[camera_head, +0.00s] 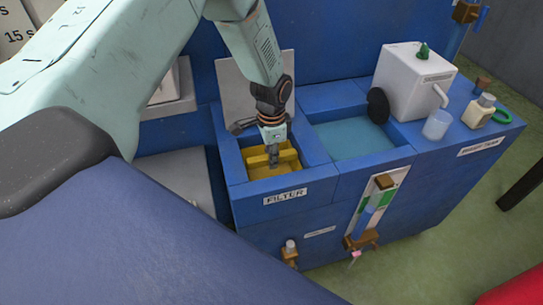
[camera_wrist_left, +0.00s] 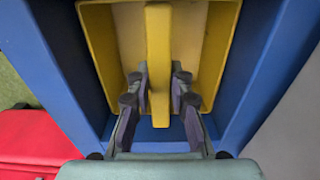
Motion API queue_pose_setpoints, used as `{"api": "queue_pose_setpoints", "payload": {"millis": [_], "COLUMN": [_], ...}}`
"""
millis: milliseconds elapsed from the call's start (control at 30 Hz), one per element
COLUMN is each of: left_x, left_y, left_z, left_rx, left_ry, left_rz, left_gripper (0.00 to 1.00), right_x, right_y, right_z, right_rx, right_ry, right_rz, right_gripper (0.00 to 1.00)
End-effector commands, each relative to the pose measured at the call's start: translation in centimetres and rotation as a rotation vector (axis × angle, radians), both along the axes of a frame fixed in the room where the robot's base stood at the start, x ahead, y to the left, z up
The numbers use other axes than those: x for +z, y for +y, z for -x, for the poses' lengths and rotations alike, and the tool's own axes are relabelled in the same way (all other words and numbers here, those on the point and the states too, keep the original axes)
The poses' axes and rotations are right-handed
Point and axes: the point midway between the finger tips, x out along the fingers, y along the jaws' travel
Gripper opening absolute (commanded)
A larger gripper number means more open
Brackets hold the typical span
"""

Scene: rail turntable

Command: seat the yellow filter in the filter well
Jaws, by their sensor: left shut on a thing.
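The yellow filter (camera_head: 258,160) is inside the blue-walled filter well (camera_head: 233,168), behind the label that reads FILTER. In the left wrist view the filter (camera_wrist_left: 215,60) is a yellow frame with a raised bar (camera_wrist_left: 158,60) across its middle. My left gripper (camera_head: 273,161) reaches down into the well, and its two fingers (camera_wrist_left: 160,98) are shut on that bar, one on each side. Blue walls surround the filter, with a dark gap along its sides. I cannot tell whether the filter touches the bottom. My right gripper is not in view.
A water basin (camera_head: 350,136) is right of the well. A white tank (camera_head: 412,82), a beaker (camera_head: 437,124) and a small bottle (camera_head: 480,110) stand farther right. A grey panel (camera_head: 258,85) stands upright behind the well. A red object (camera_wrist_left: 35,140) shows in the left wrist view.

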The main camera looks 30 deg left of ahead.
Motion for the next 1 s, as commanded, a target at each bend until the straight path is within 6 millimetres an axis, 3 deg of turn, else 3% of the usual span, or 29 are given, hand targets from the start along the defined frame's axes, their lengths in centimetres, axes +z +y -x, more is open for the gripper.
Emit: {"api": "queue_pose_setpoints", "payload": {"millis": [167,200,467,767,867,1000], "left_x": [-0.4,-0.5,-0.4,-0.3,0.5,2.9], "left_y": [0.0,0.0,0.0,0.0,0.0,0.0], "left_z": [0.0,0.0,0.0,0.0,0.0,-0.1], "left_rx": [0.000,0.000,0.000,0.000,0.000,-0.001], "left_ry": [0.000,0.001,0.001,0.001,-0.001,-0.002], "left_rz": [0.000,0.000,0.000,0.001,0.001,0.001], "left_gripper": [0.00,0.20,0.42,0.42,0.42,0.42], "right_x": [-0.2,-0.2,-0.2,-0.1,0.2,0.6], "right_y": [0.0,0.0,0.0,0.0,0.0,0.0], "right_z": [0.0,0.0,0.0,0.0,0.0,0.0], "right_rx": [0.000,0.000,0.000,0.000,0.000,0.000], "right_ry": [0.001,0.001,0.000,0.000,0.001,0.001], "right_rz": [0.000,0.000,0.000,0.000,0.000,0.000], "right_gripper": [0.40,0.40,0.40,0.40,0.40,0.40]}}
